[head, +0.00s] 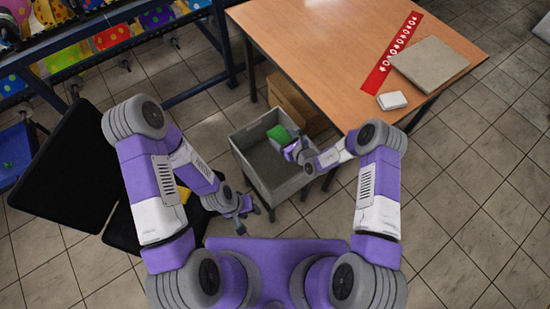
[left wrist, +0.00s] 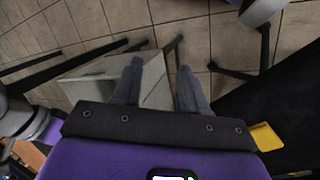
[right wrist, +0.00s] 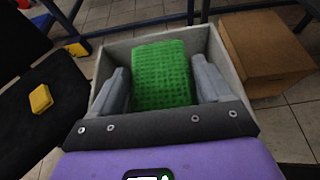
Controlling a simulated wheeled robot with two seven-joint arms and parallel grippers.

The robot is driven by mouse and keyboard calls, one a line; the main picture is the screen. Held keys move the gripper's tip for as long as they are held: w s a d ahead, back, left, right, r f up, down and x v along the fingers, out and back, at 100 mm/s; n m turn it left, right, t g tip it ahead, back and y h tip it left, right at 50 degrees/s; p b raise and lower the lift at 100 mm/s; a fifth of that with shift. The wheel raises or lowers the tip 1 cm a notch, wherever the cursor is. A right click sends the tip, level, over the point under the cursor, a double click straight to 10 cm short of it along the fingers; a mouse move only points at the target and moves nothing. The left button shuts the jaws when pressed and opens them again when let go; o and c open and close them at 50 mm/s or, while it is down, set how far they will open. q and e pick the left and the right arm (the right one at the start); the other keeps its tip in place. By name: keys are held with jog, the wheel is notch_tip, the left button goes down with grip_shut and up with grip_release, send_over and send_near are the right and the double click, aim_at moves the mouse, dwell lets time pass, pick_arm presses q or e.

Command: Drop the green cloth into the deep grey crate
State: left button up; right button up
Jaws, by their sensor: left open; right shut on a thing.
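The green cloth (head: 279,136) is over the deep grey crate (head: 250,163); in the right wrist view the cloth (right wrist: 161,75) sits between the fingers of my right gripper (right wrist: 163,88), which is shut on it. The crate's walls (right wrist: 118,48) surround the cloth in that view. Whether the cloth touches the crate's floor cannot be told. My left gripper (head: 248,216) is open and empty, low beside the crate's near left side. The crate (left wrist: 95,85) also shows in the left wrist view, beyond the left fingers (left wrist: 158,90).
A cardboard box (head: 292,102) stands behind the crate. A wooden table (head: 335,40) at the right carries a red strip, a grey board (head: 429,64) and a white block (head: 392,100). A black chair (head: 82,165) with a yellow object stands left.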

jog(key=shift+a+f, duration=0.35)
jog(key=shift+f, duration=0.2)
notch_tip(320, 180, down, 6)
jog(key=b, duration=0.5)
jog(key=shift+r, duration=0.1)
jog(key=o, duration=1)
jog(key=shift+c, duration=0.2)
jog(key=p+v, duration=0.2)
jog(key=v, duration=0.5)
jog(key=shift+s+d, duration=0.2)
jog(key=shift+s, duration=0.1)
jog(key=shift+a+r, duration=0.1)
jog(key=shift+r, duration=0.05)
